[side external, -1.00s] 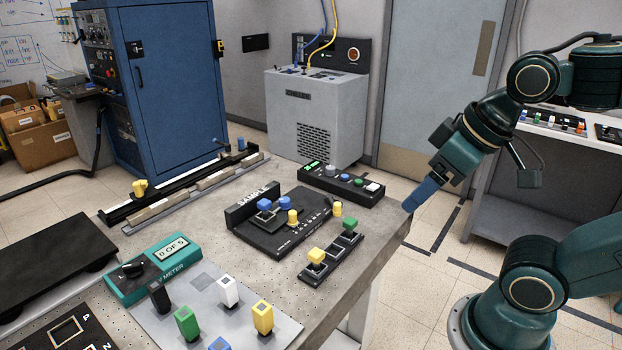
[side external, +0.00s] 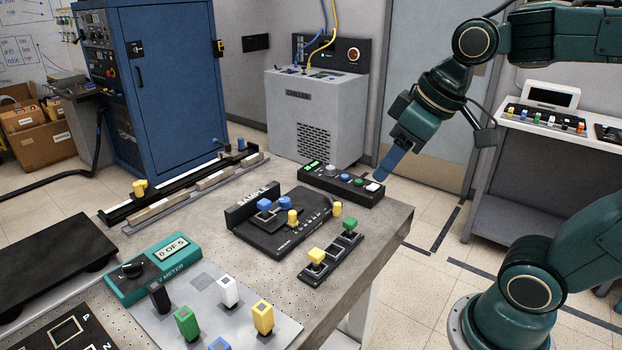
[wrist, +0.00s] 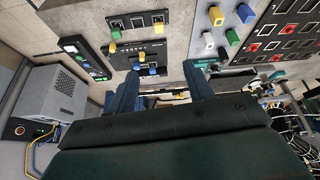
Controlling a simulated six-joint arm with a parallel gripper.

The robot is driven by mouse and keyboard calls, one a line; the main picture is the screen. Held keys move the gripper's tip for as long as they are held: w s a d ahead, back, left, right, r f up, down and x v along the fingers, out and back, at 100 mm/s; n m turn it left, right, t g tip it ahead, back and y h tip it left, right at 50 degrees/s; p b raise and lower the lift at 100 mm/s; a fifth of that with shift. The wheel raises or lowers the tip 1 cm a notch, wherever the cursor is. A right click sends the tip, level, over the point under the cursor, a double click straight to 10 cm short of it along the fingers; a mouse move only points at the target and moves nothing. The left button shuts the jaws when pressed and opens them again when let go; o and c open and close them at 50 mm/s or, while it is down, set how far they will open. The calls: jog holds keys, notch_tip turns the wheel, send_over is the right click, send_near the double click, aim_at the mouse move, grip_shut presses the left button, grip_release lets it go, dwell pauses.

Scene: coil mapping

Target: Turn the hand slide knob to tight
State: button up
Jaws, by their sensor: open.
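My gripper (side external: 388,168) is open and empty, above the back right corner of the bench. In the wrist view its two blue fingers (wrist: 160,84) stand apart with nothing between them. No label for the hand slide knob is readable. A yellow knob (side external: 139,188) and a blue knob (side external: 241,144) sit on the long rail (side external: 190,191) at the bench's back left. Yellow and blue knobs also sit on the black unit (side external: 270,238) by the SAMPLE block (side external: 252,203). I cannot tell which is the hand slide knob, nor any knob's tight mark.
A black button box (side external: 341,186) lies near my gripper. A two-socket strip (side external: 333,259) with yellow and green plugs lies at the bench's right edge. A teal meter (side external: 152,268) and a plate with several coloured blocks (side external: 205,300) fill the front. Bare bench shows between.

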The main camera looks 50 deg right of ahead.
jog(key=w+d+n, duration=0.2)
jog(key=w, duration=0.8)
jog(key=n+g+y, duration=0.2)
jog(key=n+y, duration=0.1)
jog(key=n, duration=0.3)
send_over(285, 199)
jog(key=s+d, duration=0.4)
notch_tip(285, 199, down, 16)
jog(key=r, duration=0.1)
jog(key=shift+f, duration=0.25)
jog(key=shift+f, duration=0.1)
jog(key=x, duration=1.3)
jog(key=shift+w+a+f, duration=0.1)
jog(key=shift+f, duration=0.15)
